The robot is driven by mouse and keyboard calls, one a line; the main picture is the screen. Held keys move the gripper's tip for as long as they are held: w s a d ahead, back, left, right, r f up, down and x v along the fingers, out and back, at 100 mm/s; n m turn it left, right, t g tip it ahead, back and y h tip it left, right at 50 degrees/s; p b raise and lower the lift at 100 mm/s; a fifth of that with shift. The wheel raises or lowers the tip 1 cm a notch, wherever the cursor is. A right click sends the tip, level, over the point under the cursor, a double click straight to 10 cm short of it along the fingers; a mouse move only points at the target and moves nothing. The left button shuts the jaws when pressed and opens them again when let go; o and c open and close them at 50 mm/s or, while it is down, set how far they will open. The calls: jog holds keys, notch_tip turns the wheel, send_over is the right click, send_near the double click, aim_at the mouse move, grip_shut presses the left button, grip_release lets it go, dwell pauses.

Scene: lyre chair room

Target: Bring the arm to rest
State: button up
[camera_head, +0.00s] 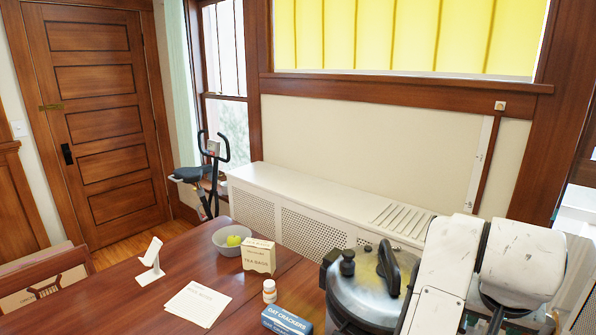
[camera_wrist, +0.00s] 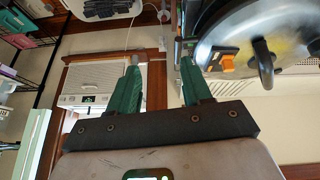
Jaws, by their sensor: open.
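My gripper (camera_wrist: 160,68) shows in the wrist view with its two green fingers spread apart. Nothing is between the fingers. White links of my arm (camera_head: 440,275) fill the lower right of the head view, in front of the right side of a metal pressure cooker (camera_head: 365,292). The gripper's fingers cannot be made out in the head view. The cooker's round metal body also shows at the upper right of the wrist view (camera_wrist: 236,42), beside the right finger; I cannot tell the gap.
A wooden table (camera_head: 120,290) holds a grey bowl (camera_head: 226,248) with yellow-green fruit, a tea bags box (camera_head: 258,256), a white bottle (camera_head: 269,291), an oat crackers box (camera_head: 286,321), a paper (camera_head: 197,304) and a white stand (camera_head: 151,262). A white radiator cover (camera_head: 300,205) stands behind.

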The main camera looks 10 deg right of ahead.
jog(key=s+f+n+b, duration=0.1)
jog(key=s+f+n, duration=0.25)
jog(key=f, duration=0.55)
jog(key=s+f+n, duration=0.2)
jog(key=s+f, duration=0.2)
jog(key=f, duration=0.4)
jog(key=s+a+f+n+g+y, duration=0.2)
jog(key=s+a+f+n+y, duration=0.1)
jog(key=s+a+f, duration=0.8)
jog(key=s+f+y, duration=0.1)
jog(key=s+f, duration=0.1)
jog(key=s, duration=0.1)
jog(key=shift+s+a+f+b, duration=0.15)
jog(key=shift+s+a+b, duration=0.1)
jog(key=shift+b, duration=0.15)
